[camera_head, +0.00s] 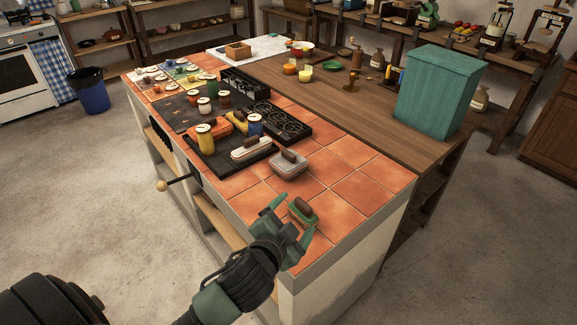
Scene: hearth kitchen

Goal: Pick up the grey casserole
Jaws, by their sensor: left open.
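The grey casserole (289,164), a low rounded dish with a dark brown grip on its lid, stands on the orange tiled counter beside the dark plate. My left gripper (292,216) is open at the near end of the counter, nearer than the grey casserole and apart from it. A small green dish (304,219) with a brown grip sits at the open green fingers. The fingers partly hide it, and I cannot tell whether they touch it. My right gripper is not in view.
A pale casserole (250,149) stands left of the grey one on the dark plate, with several jars and a yellow dish beyond. A black burner grate (281,122) lies behind. Bare tiles (360,187) are free to the right. A teal box (436,90) stands on the wooden top.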

